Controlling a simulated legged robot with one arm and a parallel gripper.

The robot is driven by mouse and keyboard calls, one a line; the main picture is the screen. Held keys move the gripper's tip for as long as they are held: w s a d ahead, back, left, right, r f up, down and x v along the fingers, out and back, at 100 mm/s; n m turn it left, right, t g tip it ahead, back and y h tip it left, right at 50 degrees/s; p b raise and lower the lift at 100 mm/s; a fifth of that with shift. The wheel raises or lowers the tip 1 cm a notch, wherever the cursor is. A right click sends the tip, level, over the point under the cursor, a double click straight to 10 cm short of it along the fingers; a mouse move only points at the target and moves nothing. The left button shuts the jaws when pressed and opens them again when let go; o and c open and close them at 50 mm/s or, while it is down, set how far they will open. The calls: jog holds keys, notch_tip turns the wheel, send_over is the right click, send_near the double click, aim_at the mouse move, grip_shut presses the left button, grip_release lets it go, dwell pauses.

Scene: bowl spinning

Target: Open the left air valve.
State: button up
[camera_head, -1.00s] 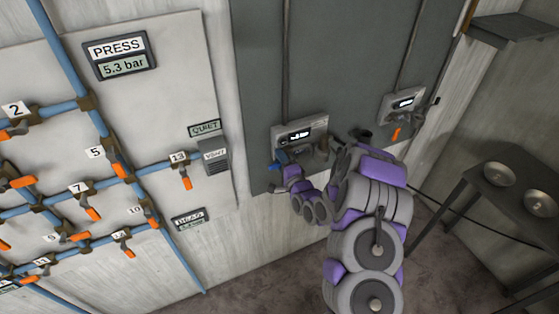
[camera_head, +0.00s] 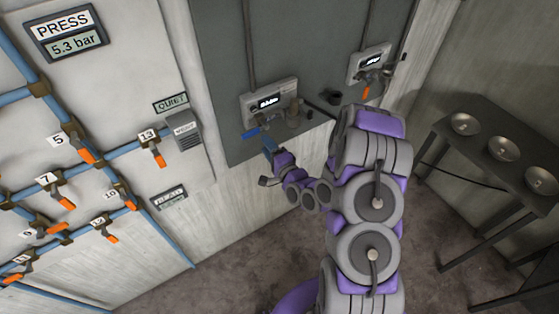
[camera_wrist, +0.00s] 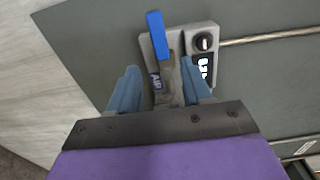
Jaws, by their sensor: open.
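The left air valve (camera_head: 268,103) is a light grey unit with a small lit display on the dark wall panel. Its blue handle (camera_head: 251,133) sticks out to the left at the unit's lower side. In the wrist view the blue handle (camera_wrist: 155,33) stands upright in the picture, beyond the fingertips, with an "AIR" label beside its stem. My gripper (camera_wrist: 160,72) is open, its two blue-grey fingers on either side of the valve's lower body in the picture. In the head view my gripper (camera_head: 269,147) is just below the handle, apparently apart from it.
A second valve unit (camera_head: 370,63) with an orange handle is to the right. On the left wall are blue pipes with several orange-handled valves and a pressure display (camera_head: 66,34) reading 5.3 bar. A dark table (camera_head: 446,125) with metal bowls stands at right.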

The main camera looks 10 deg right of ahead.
jog(key=p+v, duration=0.5)
jog(key=v, duration=0.2)
dwell(0.6)
